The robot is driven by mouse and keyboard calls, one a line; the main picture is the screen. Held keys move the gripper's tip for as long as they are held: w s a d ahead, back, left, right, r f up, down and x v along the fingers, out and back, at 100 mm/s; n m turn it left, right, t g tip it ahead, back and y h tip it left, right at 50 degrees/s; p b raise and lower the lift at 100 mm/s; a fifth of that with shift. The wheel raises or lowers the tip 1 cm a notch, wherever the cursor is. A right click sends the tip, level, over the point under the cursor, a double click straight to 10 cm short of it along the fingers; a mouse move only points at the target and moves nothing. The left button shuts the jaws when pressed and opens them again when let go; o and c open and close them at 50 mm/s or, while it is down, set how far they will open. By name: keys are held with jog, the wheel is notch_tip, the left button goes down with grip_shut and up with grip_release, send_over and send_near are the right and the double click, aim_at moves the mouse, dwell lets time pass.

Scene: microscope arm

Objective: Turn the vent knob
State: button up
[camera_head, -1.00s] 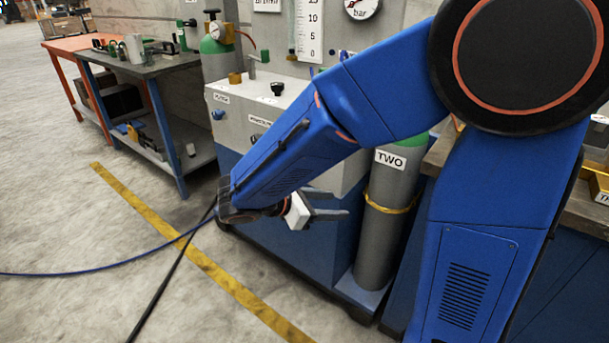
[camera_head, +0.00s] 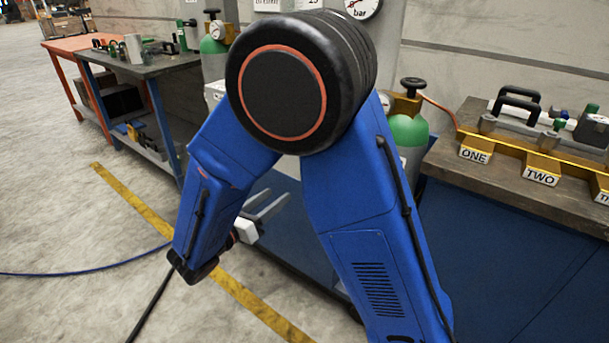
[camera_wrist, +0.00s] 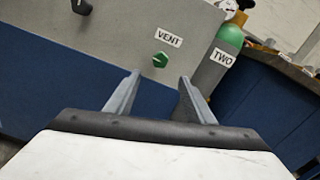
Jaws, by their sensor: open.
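The vent knob (camera_wrist: 160,60) is a small green knob on the grey front panel (camera_wrist: 112,45) of the cabinet, just below a white VENT label (camera_wrist: 168,38). It shows in the wrist view, a little above centre. My gripper (camera_wrist: 160,84) is open and empty. Its two grey fingers point toward the panel, and the knob appears between and beyond their tips, apart from them. In the head view my gripper (camera_head: 272,204) is low in front of the cabinet. My arm hides the vent knob and most of the panel there.
A black knob (camera_wrist: 82,7) is at the panel's upper left. A bench (camera_head: 520,200) with a ONE-TWO rack is at the right. Open floor lies left, crossed by a blue hose (camera_head: 80,271).

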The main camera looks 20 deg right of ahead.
jog(key=x, duration=1.4)
jog(key=shift+w+d, duration=0.15)
jog(key=shift+d, duration=0.15)
jog(key=c, duration=1.1)
